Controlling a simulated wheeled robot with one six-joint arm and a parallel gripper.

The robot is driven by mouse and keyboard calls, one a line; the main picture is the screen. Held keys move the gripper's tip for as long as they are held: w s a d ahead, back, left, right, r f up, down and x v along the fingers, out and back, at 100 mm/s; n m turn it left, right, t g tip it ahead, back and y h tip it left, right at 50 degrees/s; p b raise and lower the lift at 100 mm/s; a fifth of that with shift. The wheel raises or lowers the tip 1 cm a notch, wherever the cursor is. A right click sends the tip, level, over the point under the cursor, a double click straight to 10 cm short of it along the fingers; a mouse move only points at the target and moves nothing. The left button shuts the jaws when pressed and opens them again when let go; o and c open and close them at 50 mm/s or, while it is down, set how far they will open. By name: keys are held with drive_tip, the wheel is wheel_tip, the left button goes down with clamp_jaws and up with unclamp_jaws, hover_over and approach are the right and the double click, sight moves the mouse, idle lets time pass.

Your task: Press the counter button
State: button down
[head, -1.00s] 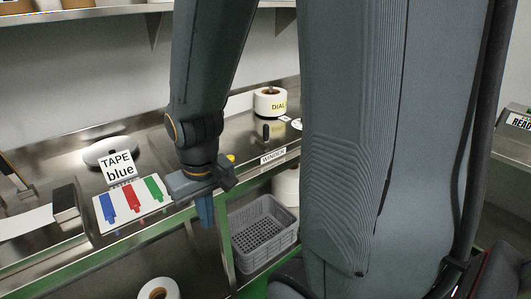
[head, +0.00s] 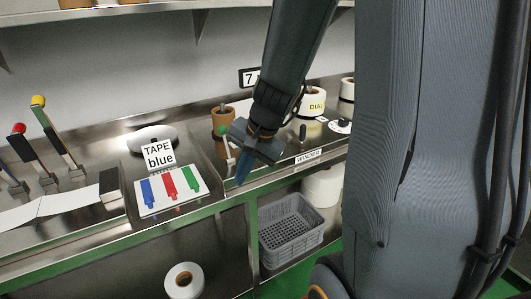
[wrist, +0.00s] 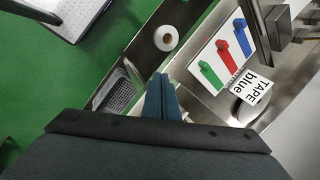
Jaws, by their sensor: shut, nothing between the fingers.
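My gripper (head: 243,170) is shut and empty, with its blue fingers pointing down beside the front edge of the steel bench, right of the colour board. Its fingers (wrist: 162,98) also show in the wrist view. A black-framed display reading 7 (head: 248,77) is on the back wall, partly hidden by my arm. I cannot make out a counter button for certain. A green knob (head: 222,130) shows just left of my gripper, in front of a brown spool (head: 221,116). My gripper hides part of the bench behind it.
A board with blue, red and green tags (head: 169,190) and a sign reading TAPE blue (head: 158,154) stand to the left. Levers with red and yellow knobs (head: 38,101) are farther left. A grey crate (head: 291,232) sits below the bench. White rolls stand at right.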

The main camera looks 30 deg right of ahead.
drive_tip(key=w+d+r+m+t, duration=0.2)
drive_tip(key=w+d+r+m, duration=0.1)
drive_tip(key=w+d+m, duration=0.3)
drive_tip(key=w+d+r+m+t+p, duration=0.1)
drive_tip(key=w+d+r+m+t, duration=0.2)
drive_tip(key=w+d+m, duration=0.3)
drive_tip(key=d+r+m, duration=0.1)
drive_tip(key=d, duration=0.2)
drive_tip(key=shift+w+m+t+h, duration=0.3)
drive_tip(key=shift+w+h, duration=0.05)
drive_tip(key=shift+h, duration=0.05)
drive_tip(key=shift+f, duration=0.1)
wheel_tip(320, 180, down, 8)
drive_tip(key=b, duration=0.6)
drive_tip(key=shift+r, duration=0.2)
drive_tip(key=shift+f+b, duration=0.55)
drive_tip(key=shift+b, duration=0.2)
drive_tip(key=shift+f, duration=0.2)
drive_tip(key=shift+f+b, duration=0.2)
drive_tip(key=shift+b, duration=0.45)
